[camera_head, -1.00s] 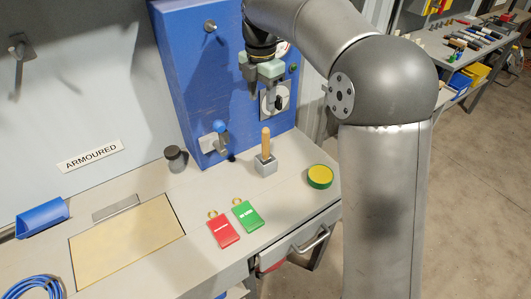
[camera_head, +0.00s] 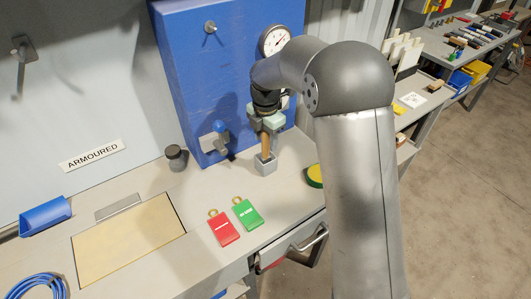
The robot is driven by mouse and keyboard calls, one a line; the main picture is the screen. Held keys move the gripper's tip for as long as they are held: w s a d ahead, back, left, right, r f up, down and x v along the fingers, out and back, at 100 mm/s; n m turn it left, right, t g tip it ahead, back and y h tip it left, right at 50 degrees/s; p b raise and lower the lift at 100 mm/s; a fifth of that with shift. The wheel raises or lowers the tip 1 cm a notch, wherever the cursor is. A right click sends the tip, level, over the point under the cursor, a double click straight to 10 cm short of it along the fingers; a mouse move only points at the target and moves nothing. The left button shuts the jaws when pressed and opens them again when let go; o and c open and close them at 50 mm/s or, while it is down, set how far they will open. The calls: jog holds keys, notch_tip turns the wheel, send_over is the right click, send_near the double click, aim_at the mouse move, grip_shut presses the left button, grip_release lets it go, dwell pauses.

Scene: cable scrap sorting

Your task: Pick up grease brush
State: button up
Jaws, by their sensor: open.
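The grease brush (camera_head: 266,147) stands upright in a small grey block holder (camera_head: 265,165) on the bench, in front of the blue machine. Only its wooden handle shows, and its lower end is hidden inside the holder. My gripper (camera_head: 266,135) is open and points down, with its fingers at the upper part of the handle. The handle's top is hidden by the gripper. I cannot tell whether a finger touches the handle.
A blue machine (camera_head: 180,60) with a dial gauge (camera_head: 275,41) stands close behind. A green-yellow round tin (camera_head: 315,175) is partly hidden by my arm. Red (camera_head: 223,229) and green (camera_head: 247,213) tags lie in front. A dark cylinder (camera_head: 175,157) stands left.

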jog(key=shift+f, duration=0.8)
grip_shut()
notch_tip(320, 180, up, 10)
jog(key=shift+b, duration=0.45)
